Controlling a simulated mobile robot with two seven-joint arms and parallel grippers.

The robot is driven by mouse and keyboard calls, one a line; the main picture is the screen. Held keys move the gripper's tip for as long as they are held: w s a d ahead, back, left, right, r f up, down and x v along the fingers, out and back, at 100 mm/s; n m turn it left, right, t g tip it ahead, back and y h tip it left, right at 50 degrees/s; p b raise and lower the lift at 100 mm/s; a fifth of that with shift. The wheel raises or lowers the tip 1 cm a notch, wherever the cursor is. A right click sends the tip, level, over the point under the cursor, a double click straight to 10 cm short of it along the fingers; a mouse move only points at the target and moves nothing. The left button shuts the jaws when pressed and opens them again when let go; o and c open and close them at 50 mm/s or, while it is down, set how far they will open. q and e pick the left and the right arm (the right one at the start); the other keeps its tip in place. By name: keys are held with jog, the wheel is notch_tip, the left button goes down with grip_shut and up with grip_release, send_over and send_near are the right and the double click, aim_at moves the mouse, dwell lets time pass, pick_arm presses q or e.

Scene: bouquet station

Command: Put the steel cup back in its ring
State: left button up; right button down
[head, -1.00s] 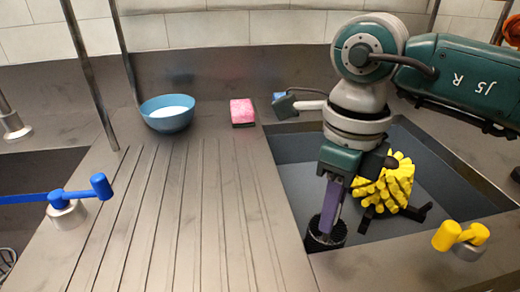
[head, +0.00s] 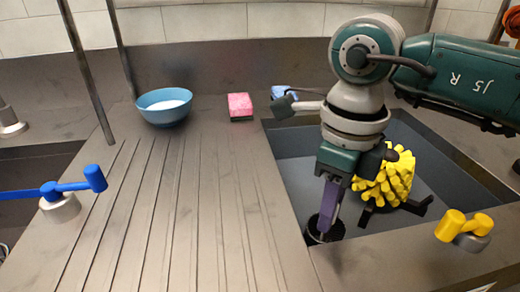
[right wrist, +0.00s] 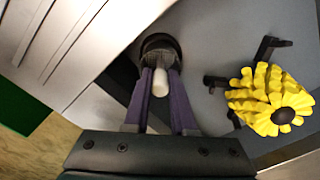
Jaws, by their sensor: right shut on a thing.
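My right gripper (head: 326,228) points down at the near left corner of the right basin. Its purple fingers are closed at a dark round cup-like thing (head: 311,232), which I take to be the steel cup. In the right wrist view the fingers (right wrist: 160,88) close in on this dark round shape (right wrist: 161,40), and a pale rounded piece (right wrist: 160,82) shows between them. I cannot clearly separate cup from ring, nor tell how deep the cup sits. My left gripper is not in view.
A yellow flower-like bunch (head: 388,180) with black prongs is in the right basin (head: 285,145), close right of my gripper. A blue bowl (head: 164,112), a pink sponge (head: 239,105), a blue tap handle (head: 75,186) and a yellow one (head: 462,226) stand around. The ribbed drainer (head: 200,210) is clear.

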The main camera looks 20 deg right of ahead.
jog(key=shift+f+b, duration=0.35)
jog(key=shift+f, duration=0.1)
jog(key=c, duration=0.7)
grip_release()
jog(key=shift+o, duration=0.2)
notch_tip(320, 180, up, 10)
jog(key=shift+f+p, duration=0.1)
jog(key=shift+p, duration=0.45)
